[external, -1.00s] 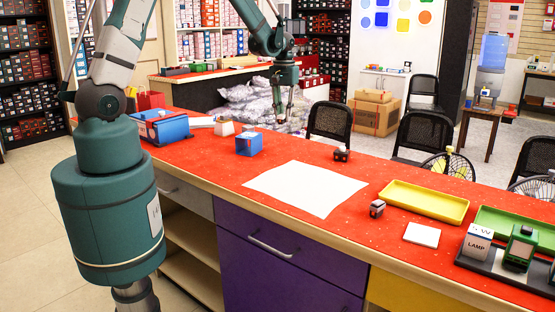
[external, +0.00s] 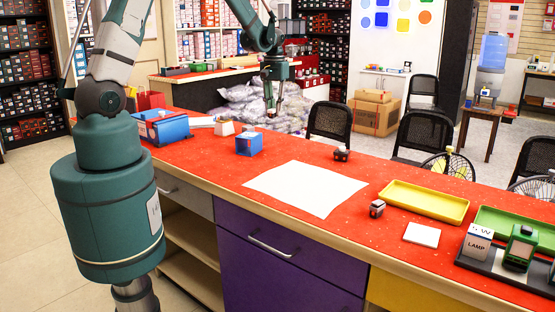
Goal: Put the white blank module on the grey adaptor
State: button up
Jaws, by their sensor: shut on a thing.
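My gripper (external: 272,108) hangs above the far side of the red counter, right of and above a blue cube (external: 249,144). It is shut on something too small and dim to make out. A flat white square piece (external: 422,235) lies on the counter near its front edge, in front of the yellow tray. I cannot tell for sure which pieces are the white blank module and the grey adaptor.
A white sheet (external: 305,188) lies mid-counter, with a small dark block (external: 342,154) behind it. At right are a yellow tray (external: 424,201), a green tray (external: 520,228), a lamp box (external: 476,243) and a green device (external: 519,252). A blue box (external: 165,128) stands at left.

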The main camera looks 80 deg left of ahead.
jog(key=s+a+r+m+p, duration=0.2)
jog(key=s+a+r, duration=0.2)
jog(key=s+a, duration=0.5)
jog(key=shift+s+a, duration=0.3)
jog(key=shift+s, duration=0.4)
jog(key=shift+f, duration=0.1)
jog(key=shift+f, duration=3.05)
jog(key=shift+f, duration=0.15)
jog(key=shift+f, duration=1.75)
jog(key=shift+f, duration=0.15)
jog(key=o, duration=0.8)
